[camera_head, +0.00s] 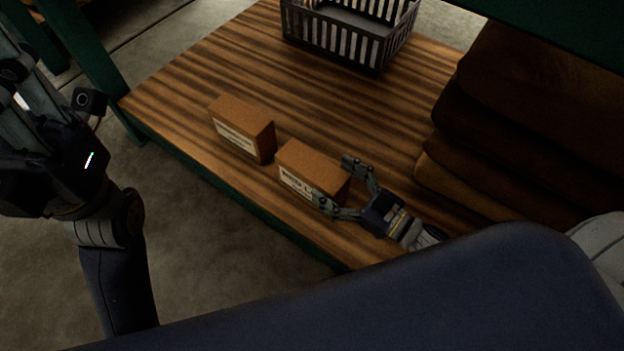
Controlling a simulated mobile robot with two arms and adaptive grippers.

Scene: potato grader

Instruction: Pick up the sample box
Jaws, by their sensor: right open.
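Two brown cardboard boxes with white labels stand on the wooden shelf. The left box (241,128) stands alone near the shelf's front edge. The right box (307,168) stands beside it with a small gap between them. The label print is too small to read surely, so I cannot tell which is the sample box. My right gripper (336,182) is open at the right end of the right box, one finger on the near side and one toward the far side. I cannot tell whether they touch it. My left gripper (38,105) is at the left edge, away from the boxes; its fingers do not show clearly.
A grey slatted crate (350,37) stands at the back of the wooden shelf (215,68). Brown stacked sacks (530,120) fill the right side, close to my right arm. Green frame posts and a beam border the shelf. The shelf left of the crate is clear.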

